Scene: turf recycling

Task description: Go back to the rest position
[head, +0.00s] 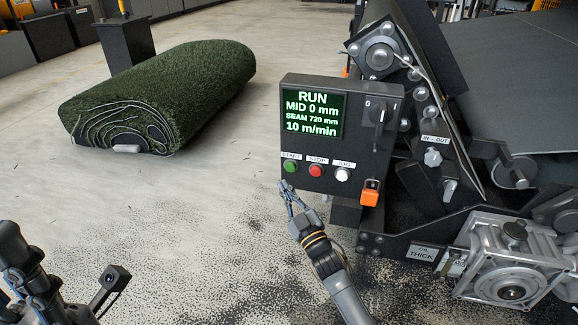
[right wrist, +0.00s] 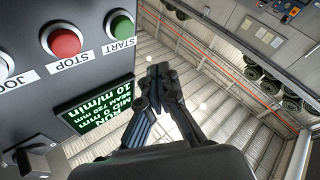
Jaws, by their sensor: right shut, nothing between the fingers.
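My right gripper (head: 287,190) is shut and empty in the head view, just below the green START button (head: 291,166) of the control box (head: 336,130). In the right wrist view its closed fingertips (right wrist: 158,72) show beside the box, with the START button (right wrist: 121,26) and red STOP button (right wrist: 65,42) at upper left. I cannot tell whether the fingers touch the box. The screen (head: 313,113) reads RUN, MID 0 mm, SEAM 720 mm, 10 m/min. My left arm (head: 30,280) shows at the lower left; its fingertips are not in view.
A large green turf roll (head: 165,95) lies on the floor at left. The machine (head: 440,110) with its rollers and gearbox (head: 515,255) fills the right side. An orange-handled part (head: 370,191) hangs under the box. The floor (head: 190,220) between roll and box is open, with dark crumbs.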

